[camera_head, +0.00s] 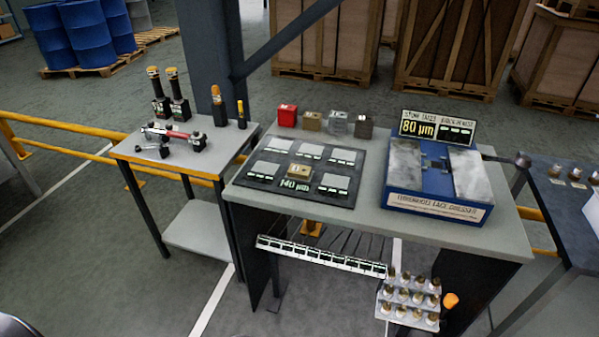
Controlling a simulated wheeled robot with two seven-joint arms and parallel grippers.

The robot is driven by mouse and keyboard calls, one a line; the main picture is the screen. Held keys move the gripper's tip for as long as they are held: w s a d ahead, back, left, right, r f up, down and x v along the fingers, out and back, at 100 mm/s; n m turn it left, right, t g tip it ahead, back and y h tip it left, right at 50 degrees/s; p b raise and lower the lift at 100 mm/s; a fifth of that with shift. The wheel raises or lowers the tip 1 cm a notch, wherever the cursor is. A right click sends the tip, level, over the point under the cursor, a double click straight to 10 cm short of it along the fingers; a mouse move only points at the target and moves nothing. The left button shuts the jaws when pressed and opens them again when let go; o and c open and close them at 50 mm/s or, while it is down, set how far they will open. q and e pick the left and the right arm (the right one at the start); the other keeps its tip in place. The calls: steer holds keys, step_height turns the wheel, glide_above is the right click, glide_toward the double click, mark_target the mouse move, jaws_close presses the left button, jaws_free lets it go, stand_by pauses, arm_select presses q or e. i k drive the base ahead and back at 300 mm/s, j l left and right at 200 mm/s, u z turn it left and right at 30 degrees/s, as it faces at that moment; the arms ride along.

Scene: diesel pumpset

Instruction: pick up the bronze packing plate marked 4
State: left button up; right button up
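A row of small blocks stands at the back of the grey table (500,237): a red one (287,115), a bronze-brown one (312,121), a silver-grey one (338,123) and a dark brown one (364,126). Another bronze-gold block (298,172) lies on the dark mat (330,197), in the front row of grey squares, above a "140 µm" label. The marks on the blocks are too small to read, so I cannot tell which one bears a 4. Neither of my grippers is in view.
A blue fixture (436,177) with an "80 µm" sign (437,127) fills the table's right side. A side table (200,160) at left carries several upright tools. A rack of small fittings (408,300) hangs at the front right. A yellow rail (60,124) runs behind.

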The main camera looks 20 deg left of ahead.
mark_target(298, 171)
steer(key=z, duration=0.4)
steer(key=j+z, duration=0.4)
steer(key=j, duration=0.15)
steer(key=k+j+z, duration=0.1)
steer(key=j+z, duration=0.25)
steer(key=j, duration=0.2)
steer(key=k+j+z, duration=0.15)
steer(key=j+z, duration=0.25)
steer(key=j, duration=0.15)
